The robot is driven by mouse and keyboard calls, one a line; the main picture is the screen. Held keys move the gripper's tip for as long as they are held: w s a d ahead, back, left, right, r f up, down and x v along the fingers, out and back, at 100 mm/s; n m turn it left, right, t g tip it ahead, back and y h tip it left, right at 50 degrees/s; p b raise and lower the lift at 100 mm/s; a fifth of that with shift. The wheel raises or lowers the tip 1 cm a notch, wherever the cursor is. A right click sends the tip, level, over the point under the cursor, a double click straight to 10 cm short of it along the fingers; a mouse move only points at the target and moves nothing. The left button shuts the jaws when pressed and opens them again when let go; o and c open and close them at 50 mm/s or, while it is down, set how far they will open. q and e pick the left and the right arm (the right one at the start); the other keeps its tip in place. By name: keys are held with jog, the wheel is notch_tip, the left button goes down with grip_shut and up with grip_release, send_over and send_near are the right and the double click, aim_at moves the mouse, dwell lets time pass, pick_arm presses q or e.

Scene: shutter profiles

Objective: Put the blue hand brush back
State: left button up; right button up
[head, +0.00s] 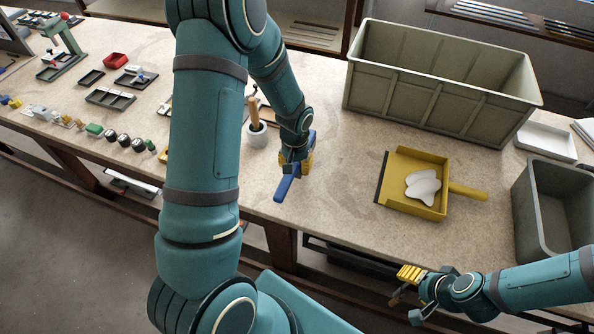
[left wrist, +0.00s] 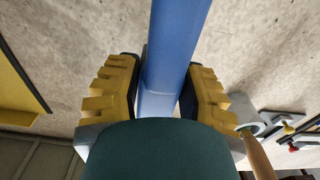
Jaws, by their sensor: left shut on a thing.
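The blue hand brush (head: 286,186) is in my left gripper (head: 297,162), near the middle of the bench in the head view. In the left wrist view, the yellow fingers of my left gripper (left wrist: 163,90) are shut on the brush's blue body (left wrist: 172,50), one on each side. The brush's bristles are not visible, and I cannot tell whether it touches the bench. My right gripper (head: 408,280) is at the lower right, in front of the bench edge, with its yellow finger pads showing; its opening is unclear.
Small parts fill the left bench.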

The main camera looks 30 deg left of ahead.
pick_arm(q)
notch_tip(320, 180, down, 4)
jog(key=shift+r, duration=0.2)
jog(key=shift+w+f, duration=0.1)
jog(key=shift+f, duration=0.05)
jog(key=shift+f, duration=0.15)
jog(key=o, duration=0.9)
jog(key=shift+o, duration=0.2)
